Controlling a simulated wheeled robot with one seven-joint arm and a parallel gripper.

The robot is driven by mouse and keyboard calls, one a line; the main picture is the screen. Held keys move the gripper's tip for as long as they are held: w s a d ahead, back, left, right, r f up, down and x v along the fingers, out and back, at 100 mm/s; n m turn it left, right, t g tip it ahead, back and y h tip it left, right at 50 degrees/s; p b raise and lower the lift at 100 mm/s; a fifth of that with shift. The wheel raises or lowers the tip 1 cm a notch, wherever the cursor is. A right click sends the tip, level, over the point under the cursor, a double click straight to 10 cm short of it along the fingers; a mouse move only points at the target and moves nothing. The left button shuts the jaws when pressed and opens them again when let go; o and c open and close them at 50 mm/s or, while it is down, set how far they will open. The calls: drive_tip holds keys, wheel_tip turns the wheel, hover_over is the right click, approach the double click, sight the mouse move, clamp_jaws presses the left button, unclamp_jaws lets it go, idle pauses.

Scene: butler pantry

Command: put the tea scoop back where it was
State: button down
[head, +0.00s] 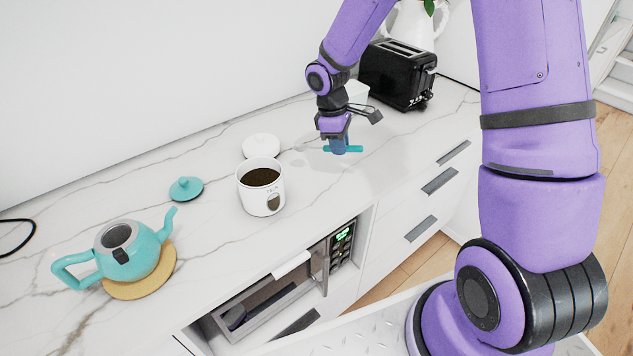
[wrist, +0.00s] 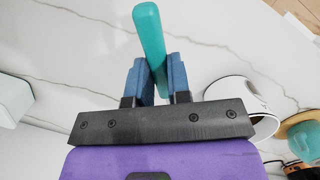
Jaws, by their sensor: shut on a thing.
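The teal tea scoop (head: 356,149) is held in my gripper (head: 338,143), above the counter to the right of the tea canister. In the wrist view, my gripper (wrist: 158,78) has its blue fingers shut on the scoop's teal handle (wrist: 149,35). The scoop's bowl is not clearly visible. The white tea canister (head: 262,200) stands upright and open, with dark tea inside; it also shows in the wrist view (wrist: 217,94). Its round white lid (head: 261,146) lies on the counter behind it.
A teal teapot (head: 136,252) stands on a round wooden trivet (head: 144,291) at the left. Its lid (head: 186,189) lies apart. A black toaster (head: 397,76) stands behind my gripper. An appliance with a green display (head: 343,236) sits below the counter.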

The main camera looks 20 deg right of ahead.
sight(325, 189)
drive_tip(key=shift+s+a+f+m+t+y, duration=0.3)
drive_tip(key=shift+a+f+m, duration=0.4)
drive_tip(key=shift+f+m, duration=0.75)
drive_tip(key=shift+s+a+f+m+t+y, duration=0.25)
drive_tip(key=shift+a+f+m, duration=0.55)
drive_tip(key=shift+f, duration=1.2)
drive_tip(key=shift+s+a+f+m+t+y, duration=0.15)
drive_tip(key=shift+s+a+f+m+y, duration=0.35)
drive_tip(key=shift+f+m, duration=0.95)
drive_tip(key=shift+w+a+f+n, duration=0.15)
drive_tip(key=shift+f+n, duration=0.15)
drive_tip(key=shift+f, duration=0.05)
drive_tip(key=c, duration=1.1)
unclamp_jaws()
